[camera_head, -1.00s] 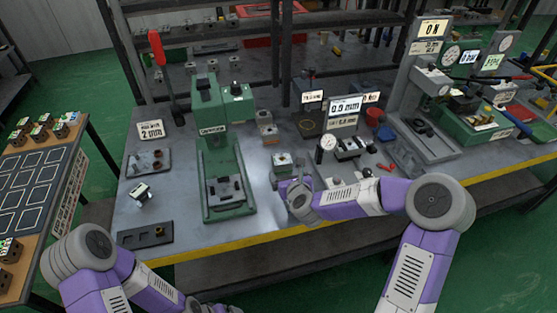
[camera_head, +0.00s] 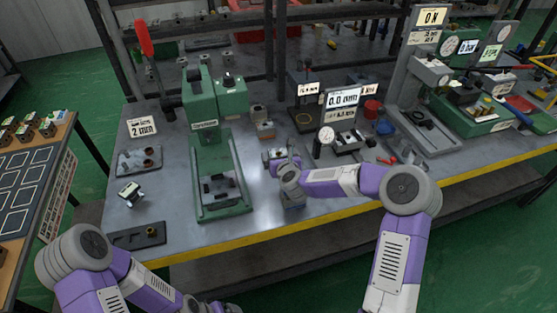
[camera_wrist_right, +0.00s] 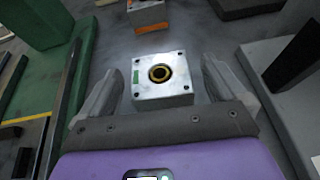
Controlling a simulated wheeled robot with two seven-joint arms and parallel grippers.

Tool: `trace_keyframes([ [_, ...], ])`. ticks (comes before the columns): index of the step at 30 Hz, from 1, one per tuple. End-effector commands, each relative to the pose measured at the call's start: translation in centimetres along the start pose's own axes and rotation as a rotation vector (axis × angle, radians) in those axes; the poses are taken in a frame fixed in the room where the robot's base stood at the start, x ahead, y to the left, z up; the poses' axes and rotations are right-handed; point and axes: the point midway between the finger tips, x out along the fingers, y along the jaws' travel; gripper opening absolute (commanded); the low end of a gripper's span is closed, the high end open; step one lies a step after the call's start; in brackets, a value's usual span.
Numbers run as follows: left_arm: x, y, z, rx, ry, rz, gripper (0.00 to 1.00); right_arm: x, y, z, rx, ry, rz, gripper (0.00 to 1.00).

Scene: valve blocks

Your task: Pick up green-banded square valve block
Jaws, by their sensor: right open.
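In the wrist view a pale square valve block (camera_wrist_right: 160,88) with a dark, yellow-ringed round port on top and a small green mark at its left edge stands upright on the bench. My right gripper (camera_wrist_right: 160,68) is open, with one finger on each side of this block. Gaps show between the fingers and the block. In the head view my right gripper (camera_head: 280,158) is over the bench right of the green press, and it largely hides the block.
An orange-banded block (camera_wrist_right: 149,17) stands just beyond in the wrist view; it also shows in the head view (camera_head: 266,131). A green press (camera_head: 222,175) stands left, and a gauge fixture (camera_head: 346,141) right. A small block (camera_head: 130,192) lies tilted at the left.

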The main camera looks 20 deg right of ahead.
Motion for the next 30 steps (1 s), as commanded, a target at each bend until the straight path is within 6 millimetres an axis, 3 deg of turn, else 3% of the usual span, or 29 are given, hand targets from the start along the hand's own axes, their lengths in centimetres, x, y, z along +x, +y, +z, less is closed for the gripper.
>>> trace_keyframes([
  [5, 0.0, 0.0, 0.0, 0.0, 0.0, 0.0, 0.95, 0.0, 0.0, 0.0, 0.0, 0.0, 0.0, 0.96],
  [19, 0.0, 0.0, 0.0, 0.0, 0.0, 0.0, 0.95, 0.0, 0.0, 0.0, 0.0, 0.0, 0.0, 0.24],
  [26, -0.1, 0.0, 0.0, 0.0, 0.0, 0.0, 0.95, -0.1, 0.0, 0.3, 0.0, -0.004, 0.0, 0.23],
  [30, -0.6, 0.2, 0.0, 0.0, 0.0, 0.0, 0.95, -0.6, 0.0, 1.6, 0.0, -0.005, 0.0, 0.23],
])
